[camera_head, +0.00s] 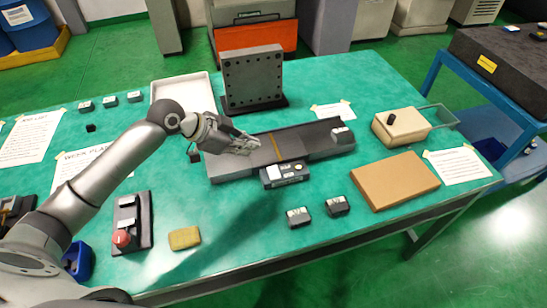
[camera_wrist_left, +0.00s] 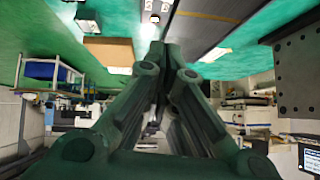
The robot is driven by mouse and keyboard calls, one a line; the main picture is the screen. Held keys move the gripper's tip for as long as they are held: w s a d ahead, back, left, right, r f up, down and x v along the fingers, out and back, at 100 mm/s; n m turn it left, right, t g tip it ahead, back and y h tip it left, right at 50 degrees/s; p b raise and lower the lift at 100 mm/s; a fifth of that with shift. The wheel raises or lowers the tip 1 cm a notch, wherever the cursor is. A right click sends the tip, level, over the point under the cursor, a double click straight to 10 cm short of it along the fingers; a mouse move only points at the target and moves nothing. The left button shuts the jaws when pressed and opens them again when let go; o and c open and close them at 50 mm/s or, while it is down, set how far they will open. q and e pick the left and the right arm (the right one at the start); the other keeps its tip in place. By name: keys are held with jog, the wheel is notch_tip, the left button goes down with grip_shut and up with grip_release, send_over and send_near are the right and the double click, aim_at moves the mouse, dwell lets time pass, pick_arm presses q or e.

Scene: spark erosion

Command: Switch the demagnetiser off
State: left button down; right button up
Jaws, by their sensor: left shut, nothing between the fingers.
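A cream box with a black knob on top (camera_head: 401,124) stands at the right of the green table. A dark control box with a red mushroom button (camera_head: 125,230) lies at the front left. I cannot read a label that tells which of them is the demagnetiser. My left gripper (camera_head: 254,143) is shut and empty, over the left part of a long grey bed (camera_head: 318,137), well left of the cream box. Its closed fingers also show in the left wrist view (camera_wrist_left: 160,48). Whether they touch the bed I cannot tell. My right gripper is not in view.
A dark upright plate with holes (camera_head: 252,75) stands behind the bed. A white tray (camera_head: 182,86), a brown flat box (camera_head: 396,181), a yellow sponge (camera_head: 184,238) and several small dark blocks lie around.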

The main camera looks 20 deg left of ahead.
pick_arm(q)
jog(key=p, duration=0.3)
send_over(272, 170)
jog(key=f, duration=0.7)
jog(key=shift+s+d+f, duration=0.1)
jog(key=shift+d+f, duration=0.1)
jog(key=shift+d, duration=0.15)
jog(key=shift+a+f, duration=0.2)
jog(key=shift+f, duration=1)
jog(key=shift+a+f, duration=0.1)
jog(key=shift+f, duration=0.55)
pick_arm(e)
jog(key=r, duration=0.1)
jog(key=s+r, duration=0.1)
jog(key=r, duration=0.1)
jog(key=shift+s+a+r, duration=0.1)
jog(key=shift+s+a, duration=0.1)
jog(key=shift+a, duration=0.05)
pick_arm(q)
jog(key=shift+f, duration=0.1)
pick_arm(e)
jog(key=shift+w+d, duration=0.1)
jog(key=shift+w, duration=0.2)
